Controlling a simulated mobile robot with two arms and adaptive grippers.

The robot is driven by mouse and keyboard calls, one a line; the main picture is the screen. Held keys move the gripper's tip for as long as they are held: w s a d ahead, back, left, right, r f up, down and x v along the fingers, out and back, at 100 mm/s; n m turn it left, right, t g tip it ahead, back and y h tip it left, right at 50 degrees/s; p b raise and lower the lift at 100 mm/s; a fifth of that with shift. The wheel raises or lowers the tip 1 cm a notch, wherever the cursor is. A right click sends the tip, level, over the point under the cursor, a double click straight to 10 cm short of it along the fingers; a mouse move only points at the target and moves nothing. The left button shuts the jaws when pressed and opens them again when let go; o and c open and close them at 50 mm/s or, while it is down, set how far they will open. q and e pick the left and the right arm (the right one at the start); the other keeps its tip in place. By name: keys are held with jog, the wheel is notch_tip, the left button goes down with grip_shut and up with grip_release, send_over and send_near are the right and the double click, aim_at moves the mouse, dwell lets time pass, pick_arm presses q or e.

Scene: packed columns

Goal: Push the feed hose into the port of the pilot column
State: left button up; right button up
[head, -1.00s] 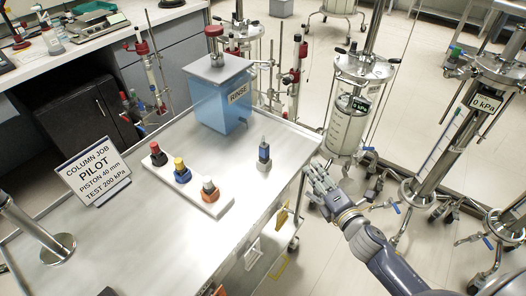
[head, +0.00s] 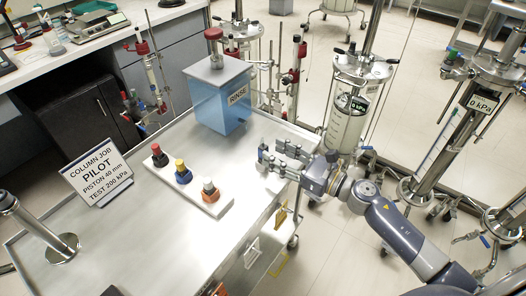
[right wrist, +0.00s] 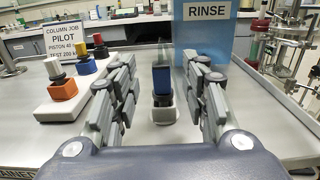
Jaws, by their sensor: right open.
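A small upright blue piece (right wrist: 162,80) stands in a pale grey holder (right wrist: 163,110) on the cart top (head: 150,235). It may be the feed hose's end; I see no hose leading from it. In the head view it shows partly (head: 262,152) at the fingertips. My right gripper (head: 272,155) is open and level, with its fingers (right wrist: 160,75) on either side of the blue piece, not closed on it. Two columns with 0 kPa displays, a wide clear one (head: 343,130) and a slimmer one (head: 458,135), stand right of the cart. My left gripper is out of view.
A blue RINSE tank (head: 217,97) stands just behind the holder. A white rack (head: 210,203) with red, yellow and orange-based pieces lies left of it. The PILOT sign (head: 96,178) and a metal post (head: 62,248) stand farther left. The front cart top is clear.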

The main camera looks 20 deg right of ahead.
aim_at(267, 149)
jog(key=shift+w+a+r, duration=0.1)
jog(key=shift+w+a, duration=0.05)
jog(key=shift+w, duration=0.1)
jog(key=p+x, duration=0.1)
jog(key=x, duration=0.1)
jog(key=p+x, duration=0.1)
jog(key=x, duration=0.1)
jog(key=shift+w+a+f, duration=0.25)
grip_shut()
